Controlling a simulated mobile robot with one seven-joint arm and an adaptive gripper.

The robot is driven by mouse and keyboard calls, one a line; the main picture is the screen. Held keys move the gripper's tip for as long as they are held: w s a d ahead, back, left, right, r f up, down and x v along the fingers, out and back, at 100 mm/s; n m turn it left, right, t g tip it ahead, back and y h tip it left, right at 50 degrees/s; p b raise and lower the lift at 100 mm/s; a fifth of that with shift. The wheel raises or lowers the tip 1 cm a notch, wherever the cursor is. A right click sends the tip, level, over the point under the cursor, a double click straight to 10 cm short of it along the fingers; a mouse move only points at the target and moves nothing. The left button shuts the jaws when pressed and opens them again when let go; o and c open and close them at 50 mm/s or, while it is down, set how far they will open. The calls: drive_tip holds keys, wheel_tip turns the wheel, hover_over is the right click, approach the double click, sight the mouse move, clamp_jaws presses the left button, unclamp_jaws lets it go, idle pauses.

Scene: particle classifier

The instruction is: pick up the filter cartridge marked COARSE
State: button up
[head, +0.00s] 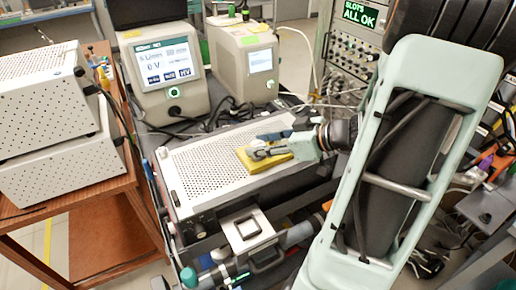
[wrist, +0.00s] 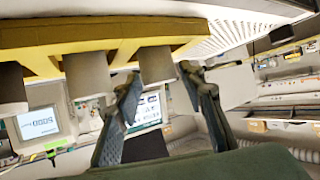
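A yellow holder (head: 286,163) lies on a white perforated top, below my gripper. In the wrist view, which looks upside down, the yellow holder (wrist: 180,28) runs along the top, with several plain grey cylinders at its edge. One grey cylinder (wrist: 155,64) is in line with the gap between my fingertips; I cannot tell how deep it sits between them. My gripper (wrist: 160,76) is open, its two dark fingers apart. In the head view my gripper (head: 262,149) is over the holder and hides part of it. No COARSE marking is readable.
The perforated top (head: 205,165) has free room left of the holder. A metal plate with a handle (head: 248,230) is in front. Instruments with screens (head: 170,72) stand behind; white perforated boxes (head: 45,100) stand at left.

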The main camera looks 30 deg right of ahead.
drive_tip(key=shift+w+a+f, duration=0.3)
drive_tip(key=shift+w+a, duration=0.05)
drive_tip(key=c, duration=0.9)
drive_tip(key=shift+c, duration=0.2)
drive_tip(key=shift+r, duration=0.15)
